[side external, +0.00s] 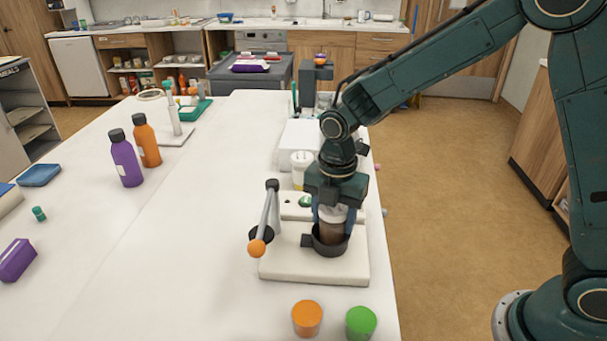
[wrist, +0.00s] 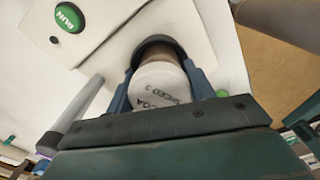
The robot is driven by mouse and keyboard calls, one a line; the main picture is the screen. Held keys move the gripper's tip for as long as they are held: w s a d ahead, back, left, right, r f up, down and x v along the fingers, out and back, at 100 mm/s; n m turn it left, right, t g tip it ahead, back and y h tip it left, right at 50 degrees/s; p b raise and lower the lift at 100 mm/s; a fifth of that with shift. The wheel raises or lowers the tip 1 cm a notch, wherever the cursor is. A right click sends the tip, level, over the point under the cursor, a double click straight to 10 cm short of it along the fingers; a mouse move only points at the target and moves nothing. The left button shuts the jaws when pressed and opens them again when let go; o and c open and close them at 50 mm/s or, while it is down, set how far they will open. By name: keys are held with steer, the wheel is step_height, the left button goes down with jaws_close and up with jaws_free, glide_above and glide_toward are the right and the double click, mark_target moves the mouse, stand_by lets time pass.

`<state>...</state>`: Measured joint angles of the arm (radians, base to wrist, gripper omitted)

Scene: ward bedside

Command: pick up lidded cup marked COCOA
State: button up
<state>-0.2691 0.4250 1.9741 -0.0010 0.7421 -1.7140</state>
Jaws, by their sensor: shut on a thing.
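The lidded cup (side external: 332,232) has a brown body and a white lid. In the wrist view its lid (wrist: 160,88) carries dark print, upside down, in which "COA" is readable. My gripper (side external: 333,217) points down and is shut on the cup, one blue finger on each side; the fingers also flank it in the wrist view (wrist: 158,93). The cup stands upright with its lower end in a dark ring holder (side external: 322,250) on a white base (side external: 290,268). Whether its bottom is lifted off the base is hidden.
A lever with an orange knob (side external: 257,248) stands left of the cup. A green RUN button (wrist: 69,17) is on the machine. An orange tub (side external: 307,318) and a green tub (side external: 361,322) stand in front. A white container (side external: 302,160) stands behind. The table's middle is clear.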

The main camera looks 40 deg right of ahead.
step_height(320, 180, up, 20)
stand_by(0.9)
steer(key=shift+w, duration=0.1)
stand_by(0.4)
